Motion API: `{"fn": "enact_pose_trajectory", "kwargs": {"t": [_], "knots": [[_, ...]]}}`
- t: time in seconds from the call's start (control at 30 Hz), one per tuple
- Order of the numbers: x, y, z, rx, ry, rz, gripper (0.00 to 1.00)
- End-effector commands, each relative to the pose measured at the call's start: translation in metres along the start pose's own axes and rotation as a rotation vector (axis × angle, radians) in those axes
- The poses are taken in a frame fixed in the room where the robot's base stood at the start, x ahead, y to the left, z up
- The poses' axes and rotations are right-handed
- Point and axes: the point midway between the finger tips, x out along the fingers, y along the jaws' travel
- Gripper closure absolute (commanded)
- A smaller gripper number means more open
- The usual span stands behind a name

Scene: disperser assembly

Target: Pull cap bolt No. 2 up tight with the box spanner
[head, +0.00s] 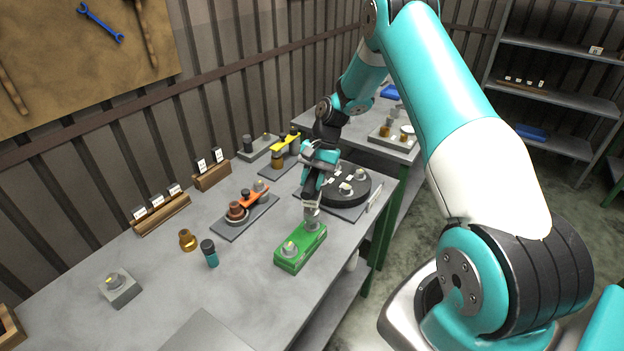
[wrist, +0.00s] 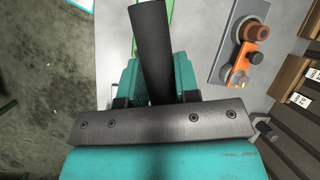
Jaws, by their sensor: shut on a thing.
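My gripper (head: 312,190) is shut on the box spanner, whose dark round shaft (wrist: 152,45) stands between the teal fingers in the wrist view. In the head view the spanner's grey lower end (head: 311,213) points down over the far end of a green block (head: 301,254). A grey bolt or socket shows there; I cannot tell whether the spanner is seated on it. A second bolt head (head: 290,248) with a yellowish top sits at the block's near end. No number can be read on either. In the wrist view only a green sliver of the block may show behind the shaft.
A black round housing (head: 350,184) with several pale fittings stands just behind the green block. A plate with orange and brown parts (head: 245,212) lies to its left. A teal-and-black cylinder (head: 210,253) and a brass part (head: 187,240) stand nearer.

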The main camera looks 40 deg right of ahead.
Motion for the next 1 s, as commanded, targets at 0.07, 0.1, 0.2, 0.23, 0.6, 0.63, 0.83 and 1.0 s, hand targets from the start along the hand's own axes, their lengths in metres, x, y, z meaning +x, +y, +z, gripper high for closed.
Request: {"fn": "enact_pose_trajectory", "kwargs": {"t": [0.07,0.1,0.2,0.23,0.6,0.63,0.83,1.0], "knots": [[-0.001,-0.001,0.0,-0.001,0.001,-0.001,1.0],[-0.001,-0.001,0.0,-0.001,0.001,-0.001,1.0],[-0.001,0.0,0.0,-0.001,0.001,-0.001,1.0],[0.0,0.0,0.0,-0.001,0.001,-0.001,1.0],[0.008,0.002,-0.004,-0.001,0.001,-0.001,1.0],[0.009,0.002,-0.004,-0.001,0.001,-0.001,1.0],[0.014,0.003,-0.007,-0.001,0.002,-0.001,1.0],[0.018,0.004,-0.009,-0.001,0.001,-0.001,1.0]]}}
